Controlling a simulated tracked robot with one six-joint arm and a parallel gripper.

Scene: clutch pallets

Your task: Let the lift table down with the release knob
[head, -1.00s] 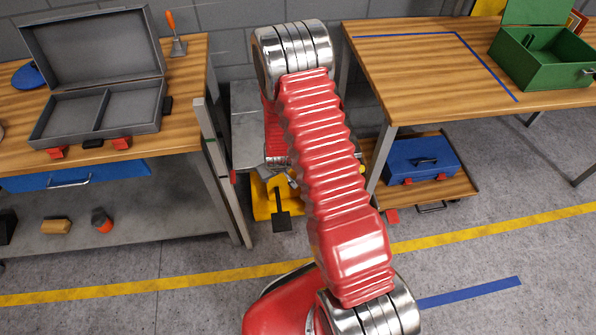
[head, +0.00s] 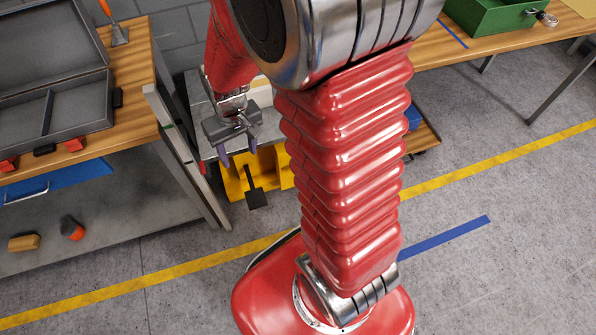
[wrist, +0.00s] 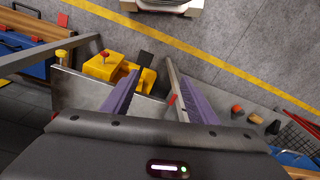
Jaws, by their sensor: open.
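The lift table shows a grey top plate (head: 203,118) and a yellow base (head: 233,182) with a black pedal (head: 256,198), between two workbenches. In the wrist view the plate (wrist: 82,92) lies left of my fingers, with the yellow base (wrist: 116,70) beyond it. A small red knob (wrist: 104,55) stands on the yellow part, and a red-and-yellow knob (wrist: 60,55) is near the plate's corner. Which one is the release knob I cannot tell. My gripper (head: 238,150) is open and empty, its purple fingers pointing down above the table; it also shows in the wrist view (wrist: 159,76).
A grey post (head: 181,150) stands close left of my gripper, by the left bench with its open grey case (head: 80,108). The right bench holds a green box (head: 490,14). Free floor with yellow and blue lines lies in front.

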